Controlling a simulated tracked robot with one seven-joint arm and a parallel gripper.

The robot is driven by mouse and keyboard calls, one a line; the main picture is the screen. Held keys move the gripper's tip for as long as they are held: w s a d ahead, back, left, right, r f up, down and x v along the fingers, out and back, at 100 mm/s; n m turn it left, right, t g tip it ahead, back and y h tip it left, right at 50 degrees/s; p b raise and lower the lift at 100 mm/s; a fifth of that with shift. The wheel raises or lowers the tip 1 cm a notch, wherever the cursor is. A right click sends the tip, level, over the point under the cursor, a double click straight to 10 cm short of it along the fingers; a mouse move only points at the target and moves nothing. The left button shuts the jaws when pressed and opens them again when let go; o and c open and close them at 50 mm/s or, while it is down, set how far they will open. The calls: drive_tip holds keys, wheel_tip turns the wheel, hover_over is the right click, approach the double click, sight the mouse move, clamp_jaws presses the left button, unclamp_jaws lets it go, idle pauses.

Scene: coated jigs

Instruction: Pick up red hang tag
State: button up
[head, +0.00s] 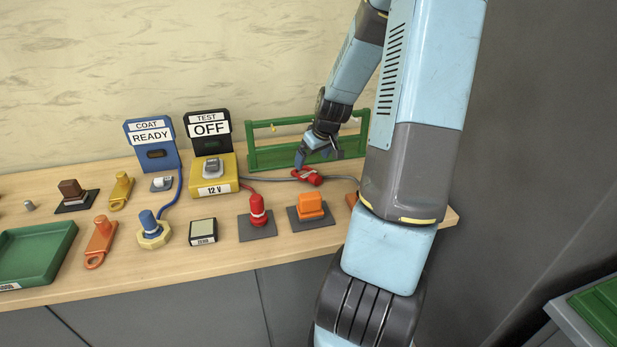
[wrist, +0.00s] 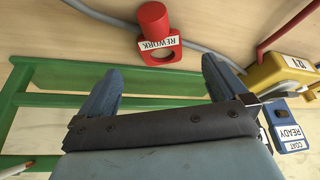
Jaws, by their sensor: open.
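The red hang tag (head: 309,177) lies on the bench in front of the green rack in the head view. In the wrist view the red hang tag (wrist: 154,22) shows a round red grip and a flat ring end with a white REWORK label. My gripper (head: 313,160) is over the tag, pointing down. In the wrist view my gripper (wrist: 160,75) has its two blue fingers spread wide and nothing between them. The tag is beyond the fingertips, roughly centred between them. I cannot tell the exact height gap.
The green rack (head: 262,158) stands close behind my gripper. A grey cable (head: 270,180) runs past the tag. The yellow 12 V box (head: 229,181) is to the left. A red knob (head: 258,211) and an orange block (head: 310,204) sit in front on dark pads.

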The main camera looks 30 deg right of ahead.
sight(307, 173)
drive_tip(key=shift+x, duration=3.75)
drive_tip(key=c, duration=1.2)
